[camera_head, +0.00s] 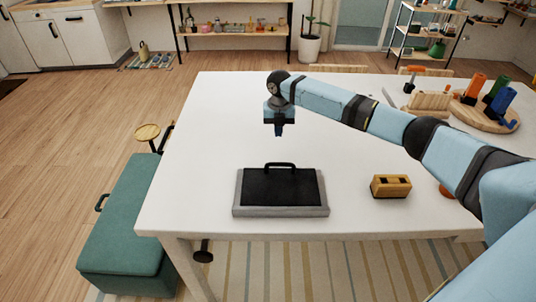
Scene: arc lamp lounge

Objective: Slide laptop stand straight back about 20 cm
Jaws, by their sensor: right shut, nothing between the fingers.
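The laptop stand (281,211) is a grey slab with a black top and a black handle-like bar at its back edge. It lies flat near the front edge of the white table (190,160). My right gripper (279,133) comes in from the right on a light blue arm. It points down, shut and empty, in the air above the table. In the picture it shows above the stand's bar, apart from it. My left gripper is not in view.
A yellow-brown block with dark slots (390,186) sits right of the stand. A round wooden board (485,115) with coloured items is at the far right. A green bench (125,225) stands left of the table. The tabletop behind the stand is mostly clear.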

